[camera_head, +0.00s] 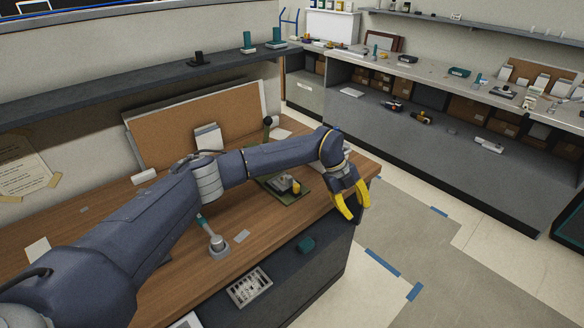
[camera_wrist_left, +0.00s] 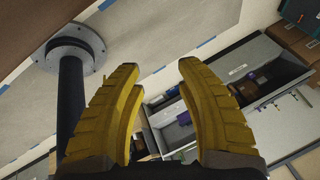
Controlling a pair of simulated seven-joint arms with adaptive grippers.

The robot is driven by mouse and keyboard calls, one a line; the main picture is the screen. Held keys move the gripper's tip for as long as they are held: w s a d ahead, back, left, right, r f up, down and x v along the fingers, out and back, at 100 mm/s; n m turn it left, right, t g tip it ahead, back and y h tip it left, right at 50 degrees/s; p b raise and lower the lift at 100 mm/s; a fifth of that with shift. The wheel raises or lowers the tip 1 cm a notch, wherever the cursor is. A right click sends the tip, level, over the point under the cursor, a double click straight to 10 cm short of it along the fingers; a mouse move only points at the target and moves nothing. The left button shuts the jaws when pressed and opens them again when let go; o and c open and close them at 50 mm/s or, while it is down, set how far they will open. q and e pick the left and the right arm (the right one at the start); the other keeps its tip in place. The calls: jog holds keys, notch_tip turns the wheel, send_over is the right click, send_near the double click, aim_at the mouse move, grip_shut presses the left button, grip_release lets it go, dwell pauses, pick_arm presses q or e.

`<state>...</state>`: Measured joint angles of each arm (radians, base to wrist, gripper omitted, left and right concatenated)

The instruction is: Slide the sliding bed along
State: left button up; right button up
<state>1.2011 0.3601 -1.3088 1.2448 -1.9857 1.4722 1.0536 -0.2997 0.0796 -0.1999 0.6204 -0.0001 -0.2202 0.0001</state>
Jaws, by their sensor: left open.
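My left gripper (camera_head: 353,205) has yellow fingers and hangs off the right end of the wooden workbench (camera_head: 180,268), pointing down. Its fingers are apart with nothing between them, and the left wrist view (camera_wrist_left: 165,95) shows the same empty gap. A small device with a dark green base (camera_head: 302,196), grey blocks and a yellow part sits on the bench, left of the gripper and apart from it. It may carry the sliding bed, but I cannot tell which part that is. My left arm partly hides it. My right gripper is not in view.
A grey fixture with a teal handle (camera_head: 213,236) stands near the bench's front edge. A cork board (camera_head: 190,128) leans behind, under a dark shelf (camera_head: 120,87). Open floor (camera_head: 440,255) lies right of the bench, before a long grey counter (camera_head: 450,147).

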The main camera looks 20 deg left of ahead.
aim_at(296, 185)
pick_arm(q)
jog(key=a+r+n+y, duration=0.1)
jog(key=a+r+y, duration=0.1)
jog(key=a, duration=0.4)
jog(key=w+a+r+n+y, duration=0.1)
jog(key=a+r+y, duration=0.1)
jog(key=a+r, duration=0.2)
jog(key=a+r+n+y, duration=0.1)
jog(key=a+r+n, duration=0.1)
jog(key=a, duration=0.7)
jog(key=shift+w+a+r+t+y, duration=0.15)
jog(key=shift+w+r+t+y, duration=0.2)
jog(key=shift+r, duration=0.25)
jog(key=shift+a+f, duration=0.15)
jog(key=shift+f, duration=3.65)
grip_shut()
